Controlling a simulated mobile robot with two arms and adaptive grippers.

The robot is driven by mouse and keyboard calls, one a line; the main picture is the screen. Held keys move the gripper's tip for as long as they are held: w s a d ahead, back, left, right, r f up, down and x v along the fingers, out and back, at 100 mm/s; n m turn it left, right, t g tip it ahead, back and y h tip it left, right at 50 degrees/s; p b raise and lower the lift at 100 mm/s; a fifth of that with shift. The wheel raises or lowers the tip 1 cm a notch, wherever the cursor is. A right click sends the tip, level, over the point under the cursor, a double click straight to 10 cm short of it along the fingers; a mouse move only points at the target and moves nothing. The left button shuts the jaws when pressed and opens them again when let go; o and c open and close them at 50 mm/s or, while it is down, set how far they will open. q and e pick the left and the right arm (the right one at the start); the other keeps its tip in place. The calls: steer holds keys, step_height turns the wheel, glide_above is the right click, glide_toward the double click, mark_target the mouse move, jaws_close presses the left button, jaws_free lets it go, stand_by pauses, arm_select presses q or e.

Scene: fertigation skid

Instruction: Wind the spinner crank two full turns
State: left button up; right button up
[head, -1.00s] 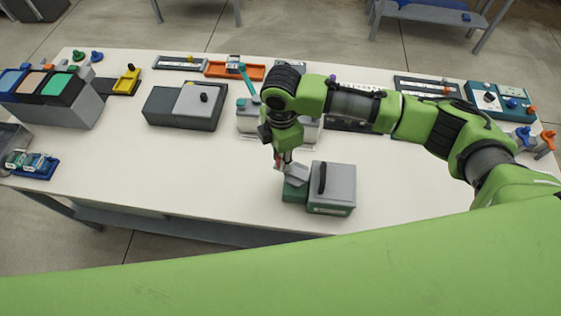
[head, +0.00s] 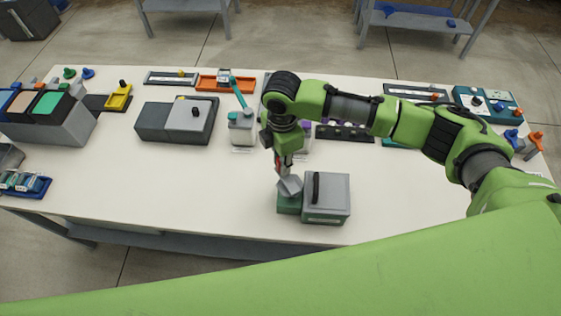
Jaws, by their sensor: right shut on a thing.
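The spinner seems to be the unit near the table's front edge. It has a grey-lidded box (head: 338,190) with a black handle on top and a small green block (head: 289,206) against its left side. A grey tilted piece (head: 291,186), seemingly the crank arm, sits over the green block. My right gripper (head: 283,171) points down there and is shut on what seems to be the crank's knob. The fingers hide most of the knob. My left gripper is not in view.
A white bottle with a teal lever (head: 241,125) stands behind the gripper. A grey box with a lighter lid (head: 190,118) is further left. A blue tray (head: 30,190) lies at the far left. The white tabletop (head: 180,185) left of the spinner is clear.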

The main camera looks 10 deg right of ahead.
steer(key=shift+w+r, duration=0.15)
steer(key=shift+d+p, duration=0.45)
steer(key=shift+d, duration=0.3)
steer(key=shift+o, duration=0.2)
steer(key=shift+d, duration=0.3)
steer(key=shift+d+f, duration=0.1)
steer(key=shift+f, duration=0.1)
